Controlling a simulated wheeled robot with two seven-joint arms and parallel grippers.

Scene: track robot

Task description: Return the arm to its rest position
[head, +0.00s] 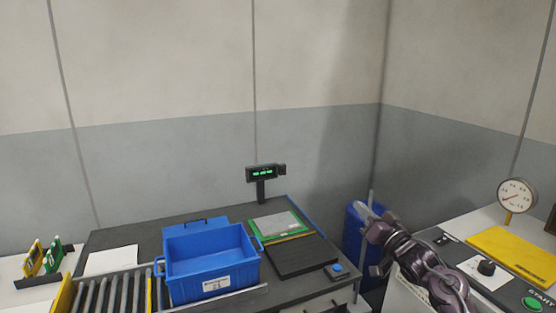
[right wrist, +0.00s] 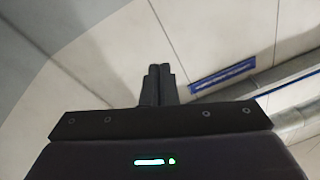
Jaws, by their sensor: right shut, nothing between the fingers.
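My right arm (head: 425,262), dark purple, comes in from the lower right of the head view. It is bent, with its far end raised in front of the corner between the two benches. My right gripper (right wrist: 160,72) is shut and empty in the right wrist view, its two dark fingers side by side against a pale wall or ceiling. In the head view the fingers are too small to make out clearly. My left gripper is not in view.
A blue crate (head: 207,266) stands beside a roller conveyor (head: 110,293) on the left bench. A blue bin (head: 353,232) stands between the benches. The right bench holds a yellow plate (head: 508,254) and gauge (head: 517,195).

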